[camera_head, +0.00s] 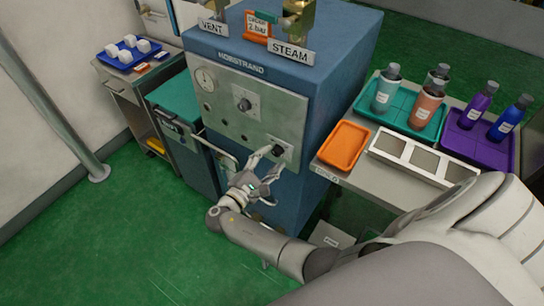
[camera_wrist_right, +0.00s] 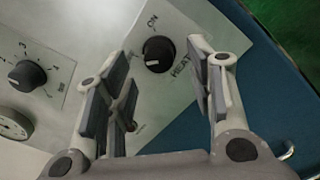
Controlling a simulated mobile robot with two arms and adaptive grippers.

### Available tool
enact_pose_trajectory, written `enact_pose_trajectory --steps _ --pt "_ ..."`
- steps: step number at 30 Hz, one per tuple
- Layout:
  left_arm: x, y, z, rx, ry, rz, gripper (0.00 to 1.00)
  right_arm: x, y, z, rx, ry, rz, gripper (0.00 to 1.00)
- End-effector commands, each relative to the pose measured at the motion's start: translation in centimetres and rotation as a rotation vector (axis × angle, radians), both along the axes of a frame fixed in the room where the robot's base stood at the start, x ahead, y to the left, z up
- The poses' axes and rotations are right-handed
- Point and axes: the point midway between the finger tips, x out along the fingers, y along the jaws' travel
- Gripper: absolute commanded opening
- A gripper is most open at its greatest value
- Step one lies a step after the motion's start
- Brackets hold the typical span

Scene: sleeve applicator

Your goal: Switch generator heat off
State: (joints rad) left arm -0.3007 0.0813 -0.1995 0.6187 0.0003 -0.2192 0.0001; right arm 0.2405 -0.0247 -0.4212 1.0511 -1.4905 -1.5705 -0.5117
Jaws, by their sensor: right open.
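The steam generator (camera_head: 325,110) is a blue box with a grey front panel (camera_head: 232,122). Its black heat knob (camera_head: 279,150) is at the panel's lower right. In the right wrist view the heat knob (camera_wrist_right: 157,54) sits on a pale plate marked ON and HEAT. A light mark shows near the knob's lower edge, but I cannot tell its setting surely. My right gripper (camera_head: 262,163) is in front of the panel, close to the knob. Its fingers (camera_wrist_right: 160,72) are open, one each side of the knob in that view, with no visible contact. My left gripper is not in view.
A second dial (camera_wrist_right: 27,75) with numbers and a gauge (camera_head: 205,79) share the panel. A metal handle (camera_head: 222,157) juts out at left. A side table holds an orange tray (camera_head: 344,146), a white rack (camera_head: 420,160) and bottles on trays. Green floor (camera_head: 120,240) is open at left.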

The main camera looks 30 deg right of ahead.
Motion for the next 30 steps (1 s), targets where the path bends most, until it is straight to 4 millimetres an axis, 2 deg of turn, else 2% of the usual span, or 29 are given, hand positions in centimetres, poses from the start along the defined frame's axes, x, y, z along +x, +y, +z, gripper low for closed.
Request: enact_pose_trajectory --steps 6,12,18,30 --pt "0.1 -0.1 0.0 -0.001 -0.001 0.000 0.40 -1.9 4.6 -0.1 0.003 0.001 0.002 0.49" --pt "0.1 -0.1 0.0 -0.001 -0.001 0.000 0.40 -3.2 7.8 -0.1 0.002 0.002 0.002 0.49" --pt "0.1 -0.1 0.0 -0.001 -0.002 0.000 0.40 -3.7 9.1 0.0 0.000 0.000 0.001 0.49" --pt "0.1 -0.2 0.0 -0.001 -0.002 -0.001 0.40 -3.7 9.1 0.0 0.000 0.000 0.001 0.49"
